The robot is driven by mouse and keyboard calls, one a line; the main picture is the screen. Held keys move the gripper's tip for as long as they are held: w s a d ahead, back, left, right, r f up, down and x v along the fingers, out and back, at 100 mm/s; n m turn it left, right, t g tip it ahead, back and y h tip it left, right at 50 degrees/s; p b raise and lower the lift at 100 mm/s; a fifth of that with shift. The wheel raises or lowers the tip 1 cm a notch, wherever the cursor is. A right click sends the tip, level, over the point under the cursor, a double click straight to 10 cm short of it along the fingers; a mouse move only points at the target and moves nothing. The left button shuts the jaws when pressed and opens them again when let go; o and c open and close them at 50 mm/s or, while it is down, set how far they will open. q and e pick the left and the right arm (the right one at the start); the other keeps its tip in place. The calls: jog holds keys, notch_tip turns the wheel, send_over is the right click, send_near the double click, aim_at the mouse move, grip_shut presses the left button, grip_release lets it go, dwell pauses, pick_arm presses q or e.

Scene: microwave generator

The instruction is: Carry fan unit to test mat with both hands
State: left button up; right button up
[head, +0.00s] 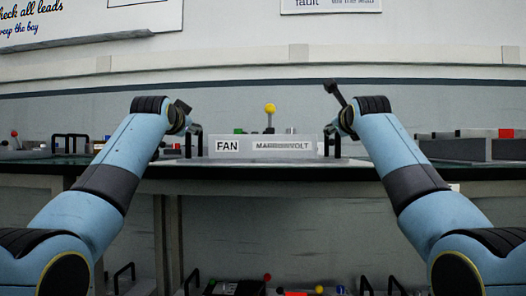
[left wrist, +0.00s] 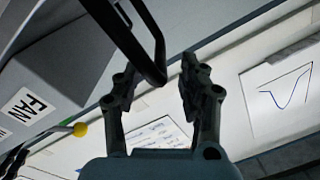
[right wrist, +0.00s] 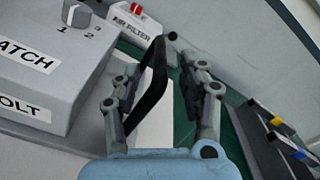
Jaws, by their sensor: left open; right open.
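The fan unit (head: 244,153) is a grey box with a FAN label at the left of its front, on the bench ahead. Black handles stand at its left and right ends. My left gripper (head: 193,130) is open at the left handle; in the left wrist view this handle (left wrist: 148,45) reaches between the spread fingers. My right gripper (head: 331,131) is open at the right end; in the right wrist view a black handle (right wrist: 157,75) runs between its fingers, close to the left one. Green surface (right wrist: 181,112) shows beneath; I cannot tell if it is the test mat.
A yellow ball-topped lever (head: 270,108) stands behind the unit. Small parts and a black handle (head: 70,143) lie at the left of the bench. Grey-and-red trays (head: 460,149) are at the right. A filter box (right wrist: 132,20) stands behind. More items sit on a low shelf.

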pick_arm(q)
jog(key=shift+w, duration=2.9)
pick_arm(e)
jog(key=shift+w, duration=2.9)
pick_arm(q)
jog(key=shift+d, duration=0.1)
grip_shut()
pick_arm(e)
grip_shut()
